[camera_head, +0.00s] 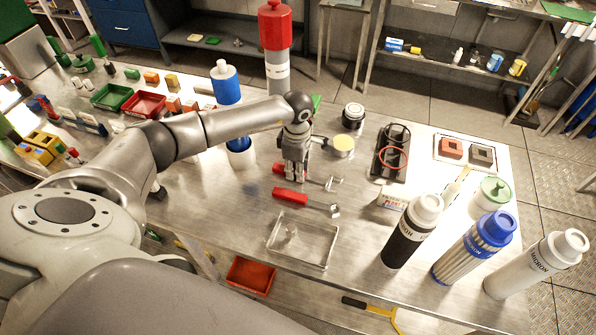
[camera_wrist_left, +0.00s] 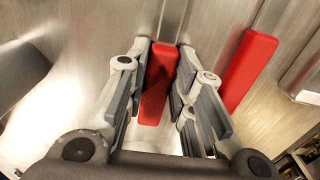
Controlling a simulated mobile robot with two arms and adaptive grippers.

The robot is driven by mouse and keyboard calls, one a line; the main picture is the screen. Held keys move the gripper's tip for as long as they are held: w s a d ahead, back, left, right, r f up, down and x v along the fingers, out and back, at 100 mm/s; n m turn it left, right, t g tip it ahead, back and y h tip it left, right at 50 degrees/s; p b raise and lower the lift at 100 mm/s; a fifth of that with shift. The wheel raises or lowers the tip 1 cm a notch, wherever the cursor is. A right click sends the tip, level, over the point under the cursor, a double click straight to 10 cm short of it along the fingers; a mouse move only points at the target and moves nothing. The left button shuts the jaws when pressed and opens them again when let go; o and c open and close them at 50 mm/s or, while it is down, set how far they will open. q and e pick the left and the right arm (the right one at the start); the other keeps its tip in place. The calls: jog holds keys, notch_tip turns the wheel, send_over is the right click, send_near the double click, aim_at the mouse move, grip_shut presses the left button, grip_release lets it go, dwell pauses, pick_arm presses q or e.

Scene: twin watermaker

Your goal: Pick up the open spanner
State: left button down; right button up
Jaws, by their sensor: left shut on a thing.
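Two red-handled spanners lie on the metal worktable, their metal heads pointing right. My left gripper (camera_head: 296,176) comes down from above onto the far spanner (camera_head: 279,168), and its fingers are closed on the red handle. In the left wrist view that red handle (camera_wrist_left: 157,88) lies between the two fingers (camera_wrist_left: 163,85). The near spanner (camera_head: 290,195) lies free in front of the gripper, and its red handle also shows in the left wrist view (camera_wrist_left: 248,70). The heads are too small to tell which is the open one. My right gripper is not in view.
A clear tray (camera_head: 302,241) stands just in front of the spanners. Black (camera_head: 411,231), blue (camera_head: 475,245) and white (camera_head: 537,263) bottles stand at the right front. A blue-and-white canister (camera_head: 227,86) and a red-topped cylinder (camera_head: 275,40) stand behind my left arm.

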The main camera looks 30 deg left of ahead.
pick_arm(q)
jog(key=shift+r, duration=0.2)
jog(key=shift+r+b, duration=0.3)
jog(key=shift+b, duration=0.1)
notch_tip(320, 180, up, 2)
jog(key=shift+r+b, duration=0.1)
jog(key=shift+b, duration=0.7)
jog(key=s+d+r+b, duration=0.4)
jog(key=s+d+r, duration=0.5)
jog(key=s+r, duration=0.1)
jog(key=shift+d, duration=0.4)
jog(key=c, duration=1.8)
grip_release()
grip_shut()
